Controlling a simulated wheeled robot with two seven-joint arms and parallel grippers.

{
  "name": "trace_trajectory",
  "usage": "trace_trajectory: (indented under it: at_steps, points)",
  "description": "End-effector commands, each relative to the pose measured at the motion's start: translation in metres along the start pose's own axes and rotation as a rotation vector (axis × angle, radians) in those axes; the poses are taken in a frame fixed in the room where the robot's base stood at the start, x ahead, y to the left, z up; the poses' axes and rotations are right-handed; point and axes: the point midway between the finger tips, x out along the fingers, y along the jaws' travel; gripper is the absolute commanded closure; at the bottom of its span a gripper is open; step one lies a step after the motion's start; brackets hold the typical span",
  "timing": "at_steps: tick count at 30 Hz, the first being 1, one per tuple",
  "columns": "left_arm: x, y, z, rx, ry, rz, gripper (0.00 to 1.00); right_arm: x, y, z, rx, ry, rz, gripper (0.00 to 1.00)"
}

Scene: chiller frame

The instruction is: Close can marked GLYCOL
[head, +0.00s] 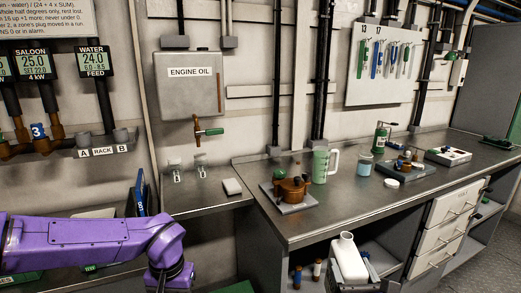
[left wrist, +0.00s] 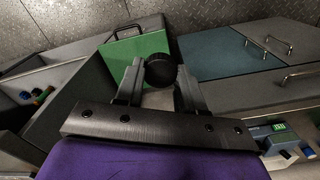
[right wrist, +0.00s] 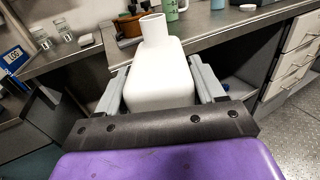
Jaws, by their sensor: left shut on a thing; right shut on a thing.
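A white can (head: 346,250) with an uncapped neck is in my right gripper (head: 347,272), low in front of the bench. In the right wrist view the can (right wrist: 160,75) stands between the two fingers, neck pointing away; no GLYCOL marking shows on the visible side. My left gripper (left wrist: 160,85) is shut on a round black cap (left wrist: 161,70), seen in the left wrist view. The left fingers are outside the head view, where only my purple left arm shows at lower left. The cap and the can are apart.
The steel bench (head: 330,215) carries a brown pot (head: 291,190), a green jug (head: 325,165), a beaker (head: 365,162) and a white disc (head: 391,183). Drawers (head: 445,205) are at right. A green case (left wrist: 140,52) lies below the left gripper.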

Motion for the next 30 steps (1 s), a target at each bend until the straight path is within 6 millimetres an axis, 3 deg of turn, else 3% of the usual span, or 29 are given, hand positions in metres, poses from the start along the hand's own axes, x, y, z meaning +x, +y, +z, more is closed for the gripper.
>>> trace_trajectory:
  at_steps: [1,3,9,26,30]
  points:
    - [0.004,-0.002,0.001,-0.005,-0.001,0.001,0.89,-0.007,0.004,-0.024,-0.002,0.010,0.016,1.00]
    - [0.007,-0.004,0.003,-0.013,-0.001,0.001,0.89,-0.015,0.006,-0.046,0.000,0.005,0.025,1.00]
    - [0.013,-0.006,0.005,-0.021,0.001,0.000,0.89,-0.028,0.007,-0.082,0.000,-0.004,0.025,1.00]
    - [0.014,-0.006,0.005,-0.022,0.000,0.000,0.89,-0.029,0.006,-0.085,0.000,-0.009,0.025,1.00]
    - [0.014,-0.006,0.005,-0.022,0.000,0.000,0.89,-0.031,0.017,-0.090,-0.002,-0.009,0.077,1.00]
